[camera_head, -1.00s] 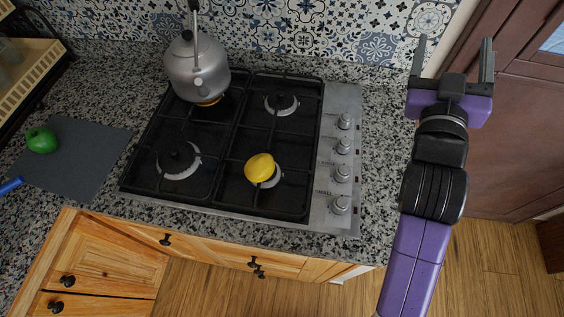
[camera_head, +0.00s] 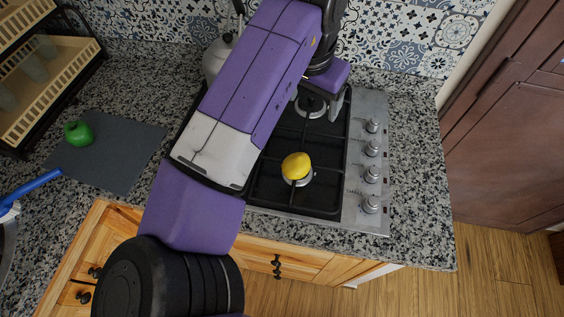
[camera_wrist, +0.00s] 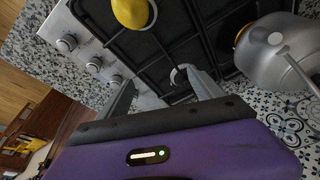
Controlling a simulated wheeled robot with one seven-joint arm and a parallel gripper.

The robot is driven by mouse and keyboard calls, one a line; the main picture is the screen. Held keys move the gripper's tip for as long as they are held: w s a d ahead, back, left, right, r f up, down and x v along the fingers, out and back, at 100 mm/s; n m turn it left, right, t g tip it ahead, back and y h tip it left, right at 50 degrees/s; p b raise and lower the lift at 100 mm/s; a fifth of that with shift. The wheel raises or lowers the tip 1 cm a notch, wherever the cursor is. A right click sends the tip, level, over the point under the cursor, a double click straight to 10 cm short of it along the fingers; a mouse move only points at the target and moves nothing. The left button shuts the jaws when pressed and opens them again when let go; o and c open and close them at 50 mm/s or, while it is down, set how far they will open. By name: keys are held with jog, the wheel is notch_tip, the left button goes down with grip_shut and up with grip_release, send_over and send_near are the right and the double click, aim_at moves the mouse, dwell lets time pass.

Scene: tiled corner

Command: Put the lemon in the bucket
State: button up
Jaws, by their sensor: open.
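The yellow lemon (camera_head: 296,166) rests on the front right burner of the black gas hob (camera_head: 268,192). It also shows at the top of the wrist view (camera_wrist: 131,13), cut by the frame edge. My gripper (camera_wrist: 160,78) is open and empty, its two fingers spread over the hob. In the head view, my gripper (camera_head: 328,98) is over the back right of the hob, behind the lemon and apart from it. My purple arm hides part of the gripper and the left of the hob. I see no bucket in either view.
A metal kettle (camera_wrist: 277,52) stands on the back left burner, mostly hidden by my arm in the head view. A green pepper (camera_head: 78,133) lies on a grey board (camera_head: 118,158) at the left. A wooden rack (camera_head: 75,62) stands behind it. Hob knobs (camera_head: 371,174) line the right side.

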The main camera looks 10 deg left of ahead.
aim_at(297, 158)
jog(key=s+g, duration=0.1)
jog(key=s, duration=0.1)
jog(key=s+a+f+g, duration=0.1)
jog(key=s, duration=0.1)
jog(key=s+f+g, duration=0.1)
jog(key=s, duration=0.2)
jog(key=shift+a+f+g, duration=0.15)
jog(key=shift+a+g, duration=0.1)
jog(key=shift+g, duration=0.05)
jog(key=shift+s+f+p, duration=0.2)
jog(key=shift+f+p, duration=0.15)
jog(key=shift+f, duration=0.9)
jog(key=shift+s+f+p, duration=0.15)
jog(key=shift+f+p, duration=0.2)
jog(key=shift+f, duration=0.9)
jog(key=shift+s+f+p, duration=0.2)
jog(key=shift+f+p, duration=0.15)
jog(key=shift+f, duration=0.9)
grip_shut()
